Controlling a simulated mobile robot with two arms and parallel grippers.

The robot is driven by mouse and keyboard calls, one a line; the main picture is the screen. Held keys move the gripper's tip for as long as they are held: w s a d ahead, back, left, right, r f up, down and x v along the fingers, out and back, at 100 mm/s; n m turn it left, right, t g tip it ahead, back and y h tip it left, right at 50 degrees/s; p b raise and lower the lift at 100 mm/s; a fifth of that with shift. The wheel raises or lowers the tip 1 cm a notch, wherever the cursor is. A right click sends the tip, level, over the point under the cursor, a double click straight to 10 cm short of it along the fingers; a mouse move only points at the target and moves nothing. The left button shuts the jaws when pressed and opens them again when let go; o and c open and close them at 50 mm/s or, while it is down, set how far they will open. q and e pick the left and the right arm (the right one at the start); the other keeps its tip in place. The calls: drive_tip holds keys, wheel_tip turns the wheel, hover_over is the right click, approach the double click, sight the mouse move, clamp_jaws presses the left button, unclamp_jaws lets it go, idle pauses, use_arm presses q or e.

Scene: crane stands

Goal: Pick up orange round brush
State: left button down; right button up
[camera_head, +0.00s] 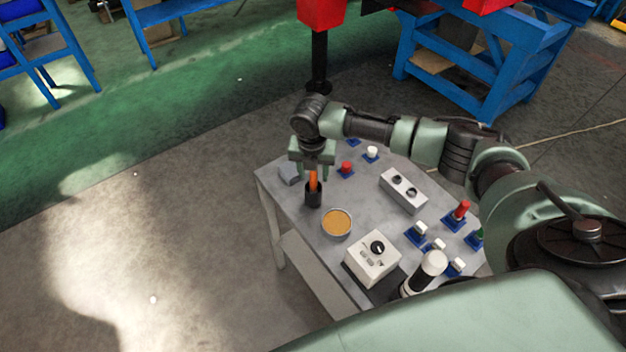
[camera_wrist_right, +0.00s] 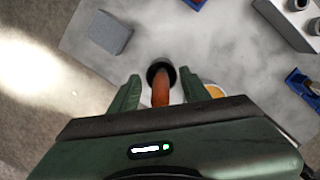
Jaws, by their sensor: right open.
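In the right wrist view the orange brush (camera_wrist_right: 160,88) shows between the two green fingers (camera_wrist_right: 158,92), with a gap on both sides. The upper end of the brush is partly hidden by the gripper. My left gripper is not in view.
On the grey table (camera_head: 290,211), a grey block (camera_head: 289,173) lies left of the holder and a round tin (camera_head: 337,223) right of it. A white box with a dial (camera_head: 372,258), a two-hole block (camera_head: 403,190) and several blue-based pieces stand farther right.

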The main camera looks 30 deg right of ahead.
drive_tip(key=shift+f, duration=0.2)
clamp_jaws()
drive_tip(key=shift+r, duration=0.2)
